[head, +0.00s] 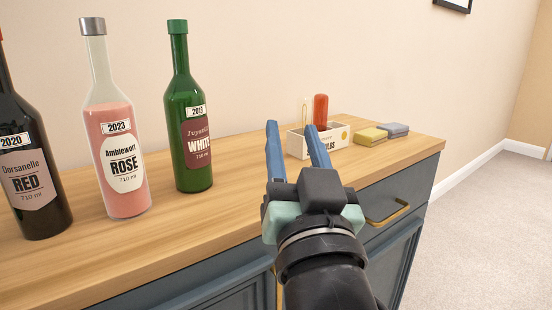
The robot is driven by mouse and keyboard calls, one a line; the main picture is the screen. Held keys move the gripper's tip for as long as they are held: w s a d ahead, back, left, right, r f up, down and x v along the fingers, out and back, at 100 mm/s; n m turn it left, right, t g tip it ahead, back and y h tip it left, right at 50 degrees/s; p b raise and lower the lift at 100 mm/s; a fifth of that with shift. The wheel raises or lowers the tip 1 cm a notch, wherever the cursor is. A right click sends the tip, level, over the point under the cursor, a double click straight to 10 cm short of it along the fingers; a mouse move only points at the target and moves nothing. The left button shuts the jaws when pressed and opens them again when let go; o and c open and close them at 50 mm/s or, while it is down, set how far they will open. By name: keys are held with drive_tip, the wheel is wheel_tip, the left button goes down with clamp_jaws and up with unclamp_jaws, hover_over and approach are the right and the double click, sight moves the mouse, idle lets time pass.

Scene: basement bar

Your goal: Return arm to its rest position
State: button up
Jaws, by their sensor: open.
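My gripper (291,130) is in the middle of the head view, in front of the wooden-topped cabinet. Its two blue fingers are apart and point away from me toward the wall. My black wrist comes up from the bottom of the view. The right finger overlaps the left end of a small white box in the picture; I cannot tell how far apart they are in depth.
A red wine bottle (35,170), a rosé bottle (122,155) and a green bottle (187,120) stand on the countertop (235,205) at left. The white box (338,139) holds a red-handled item (320,110). Yellow (370,136) and grey (394,130) blocks lie right of it. Carpet (475,230) is clear at right.

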drive_tip(key=s+a+r+t+h+p, duration=0.2)
drive_tip(key=s+r+t, duration=0.4)
drive_tip(key=s+r, duration=0.8)
wheel_tip(320, 180, up, 34)
drive_tip(key=w+p, duration=0.2)
drive_tip(key=p, duration=3)
drive_tip(key=shift+w+n+g+p, duration=0.2)
drive_tip(key=shift+n+g+p, duration=0.1)
drive_tip(key=shift+n+p, duration=0.1)
